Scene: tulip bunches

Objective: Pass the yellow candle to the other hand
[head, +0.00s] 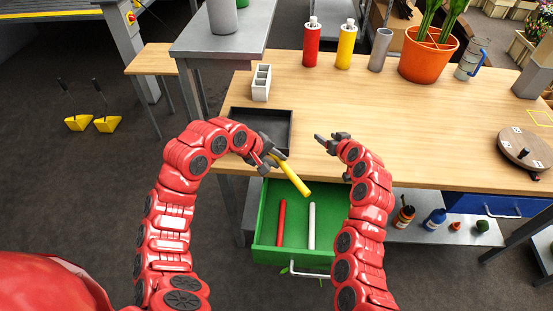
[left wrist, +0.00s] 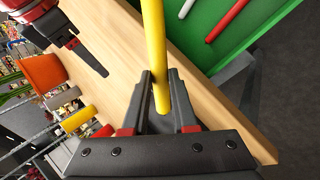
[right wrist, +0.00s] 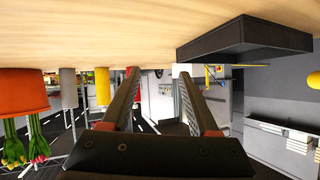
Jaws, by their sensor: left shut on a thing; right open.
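The yellow candle (head: 293,177) is a long thin stick held tilted above the open drawer near the table's front edge. My left gripper (head: 268,157) is shut on its upper end in the head view. In the left wrist view the candle (left wrist: 155,50) stands between the fingers (left wrist: 161,100) and runs out past the top of the frame. My right gripper (head: 326,141) is open and empty, over the table to the right of the candle and apart from it. The right wrist view shows its fingers (right wrist: 155,100) spread with nothing between them.
The open green drawer (head: 263,222) holds a red candle (head: 281,223) and a white candle (head: 311,226). A black tray (head: 286,112) lies behind my left gripper. Bottles and an orange pot (head: 428,58) stand at the back. The table's middle right is clear.

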